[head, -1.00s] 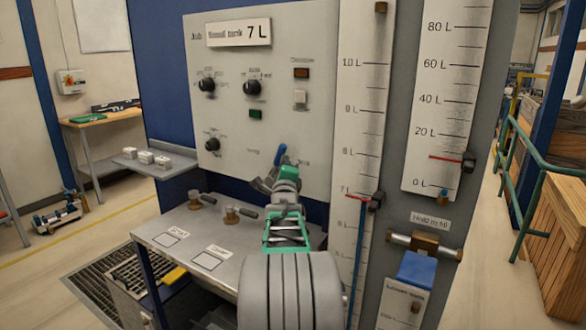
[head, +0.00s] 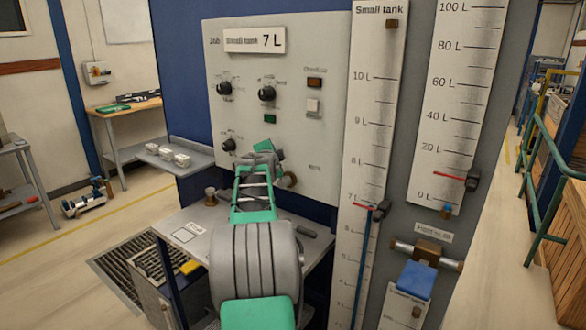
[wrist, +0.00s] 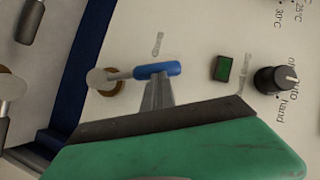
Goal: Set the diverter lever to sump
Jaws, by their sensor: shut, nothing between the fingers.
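The diverter lever (wrist: 158,69) has a blue handle on a metal stem and a brass pivot on the pale panel. In the turned wrist view, the handle points right, roughly upward on the panel. In the head view its brass pivot (head: 289,180) shows, and my gripper hides the handle. My gripper (wrist: 157,88) is shut and empty. Its tips overlap the side of the blue handle in the wrist view; I cannot tell whether they touch. In the head view my gripper (head: 264,152) is in front of the panel.
Black knobs (head: 267,93) and a green button (head: 270,118) are close above the lever. A metal shelf (head: 205,222) juts out below it.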

